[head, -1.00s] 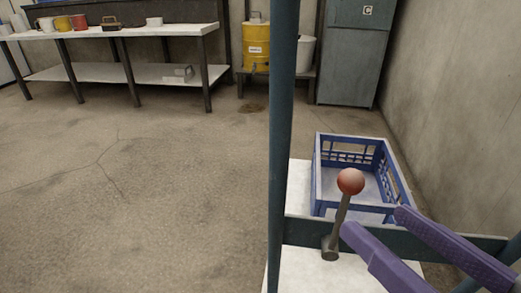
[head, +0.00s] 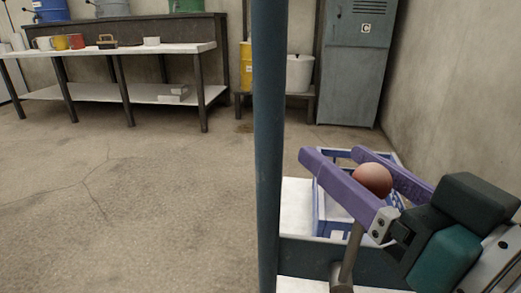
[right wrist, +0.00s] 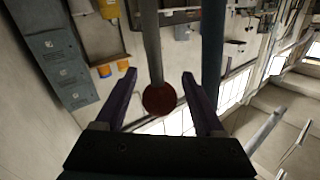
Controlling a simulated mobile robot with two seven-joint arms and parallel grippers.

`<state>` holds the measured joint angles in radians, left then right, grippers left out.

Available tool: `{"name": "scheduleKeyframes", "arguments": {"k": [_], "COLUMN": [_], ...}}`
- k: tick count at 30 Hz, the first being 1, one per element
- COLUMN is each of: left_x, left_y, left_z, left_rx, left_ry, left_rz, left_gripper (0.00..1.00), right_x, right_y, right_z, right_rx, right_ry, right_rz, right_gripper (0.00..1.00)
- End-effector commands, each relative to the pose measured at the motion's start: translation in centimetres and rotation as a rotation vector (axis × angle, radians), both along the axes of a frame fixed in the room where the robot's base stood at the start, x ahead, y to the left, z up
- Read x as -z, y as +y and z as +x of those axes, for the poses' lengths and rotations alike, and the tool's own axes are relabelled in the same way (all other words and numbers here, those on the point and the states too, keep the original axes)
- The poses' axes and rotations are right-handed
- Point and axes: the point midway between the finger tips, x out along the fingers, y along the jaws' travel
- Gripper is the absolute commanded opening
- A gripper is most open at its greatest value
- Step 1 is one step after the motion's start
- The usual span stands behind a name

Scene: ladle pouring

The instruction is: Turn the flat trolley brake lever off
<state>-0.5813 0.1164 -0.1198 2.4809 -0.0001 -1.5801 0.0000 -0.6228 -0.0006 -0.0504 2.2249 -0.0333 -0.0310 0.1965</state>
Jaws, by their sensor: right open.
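The brake lever is a dark metal shaft (head: 351,254) with a round red knob (head: 372,181) on top, leaning a little to the right in the head view. My right gripper (head: 336,154) is open, its two purple fingers reaching past the knob, one on each side. The right wrist view shows the knob (right wrist: 159,99) between the fingers (right wrist: 160,78), with a gap visible on both sides. The lever stands at the trolley's blue-green crossbar (head: 305,252). Part of the shaft's upper end is hidden behind the near finger. My left gripper is not in view.
A blue crate (head: 321,222) stands on the trolley's white deck (head: 295,196), just behind the lever. A blue-green upright post (head: 268,150) rises left of the lever. A wall is close on the right. The floor to the left is clear up to the workbench (head: 185,51).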

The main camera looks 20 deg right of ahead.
Motion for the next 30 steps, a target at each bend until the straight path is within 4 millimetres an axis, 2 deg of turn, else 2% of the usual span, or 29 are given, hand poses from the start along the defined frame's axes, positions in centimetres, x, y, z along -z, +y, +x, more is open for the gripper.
{"name": "scheduleKeyframes", "arguments": {"k": [9, 27, 30], "left_x": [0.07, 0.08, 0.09], "left_y": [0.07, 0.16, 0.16], "left_z": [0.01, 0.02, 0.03], "left_rx": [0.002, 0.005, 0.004], "left_ry": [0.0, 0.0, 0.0], "left_rz": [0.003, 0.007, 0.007], "left_gripper": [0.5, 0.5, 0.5], "right_x": [0.0, 0.01, 0.0], "right_y": [0.01, 0.01, 0.01], "right_z": [0.27, 0.25, 0.25], "right_rx": [0.0, 0.0, 0.0], "right_ry": [0.001, 0.001, 0.001], "right_rz": [0.0, 0.0, 0.0], "right_gripper": [0.7, 0.02, 0.0]}}
